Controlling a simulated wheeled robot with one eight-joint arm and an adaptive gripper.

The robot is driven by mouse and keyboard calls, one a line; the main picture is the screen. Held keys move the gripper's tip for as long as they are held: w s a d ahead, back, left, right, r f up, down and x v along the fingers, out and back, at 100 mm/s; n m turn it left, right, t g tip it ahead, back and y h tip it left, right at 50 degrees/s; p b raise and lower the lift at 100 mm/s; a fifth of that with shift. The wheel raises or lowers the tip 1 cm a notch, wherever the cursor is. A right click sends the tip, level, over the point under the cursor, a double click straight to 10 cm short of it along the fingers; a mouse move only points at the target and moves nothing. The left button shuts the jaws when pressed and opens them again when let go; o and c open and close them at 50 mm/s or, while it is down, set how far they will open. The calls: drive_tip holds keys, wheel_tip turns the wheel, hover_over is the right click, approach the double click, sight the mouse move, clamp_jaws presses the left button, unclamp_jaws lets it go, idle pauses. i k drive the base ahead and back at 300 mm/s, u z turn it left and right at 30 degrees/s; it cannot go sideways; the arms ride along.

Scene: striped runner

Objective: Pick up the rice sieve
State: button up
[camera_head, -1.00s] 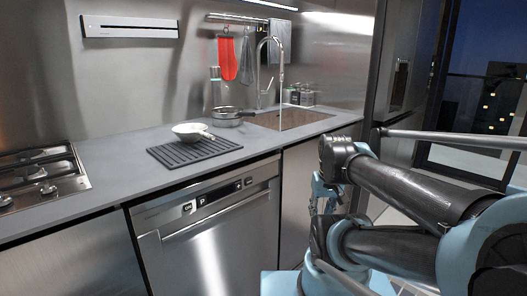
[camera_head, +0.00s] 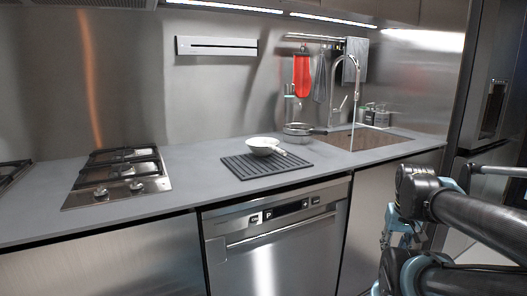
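A white bowl-shaped thing with a short handle, which looks like the rice sieve (camera_head: 262,145), sits on a black ribbed mat (camera_head: 240,168) on the grey counter. Its handle points to the right and toward the front. My arm is at the right of the picture, in front of the counter. A light-blue part that looks like my gripper (camera_head: 393,235) hangs low beside the counter front, well right of the sieve and apart from it. Its fingers are too small and partly hidden to tell whether they are open or shut.
A metal pan (camera_head: 297,129) stands behind the sieve, near the sink (camera_head: 365,139) with its tall tap (camera_head: 356,85). A gas hob (camera_head: 118,177) is on the left. The counter between hob and mat is clear. A dishwasher (camera_head: 280,240) is below.

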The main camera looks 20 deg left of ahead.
sight(269, 151)
drive_tip(key=u, duration=1.6)
drive_tip(key=k, duration=1.8)
drive_tip(key=z, duration=0.75)
drive_tip(key=i, duration=0.95)
drive_tip(key=u, duration=0.05)
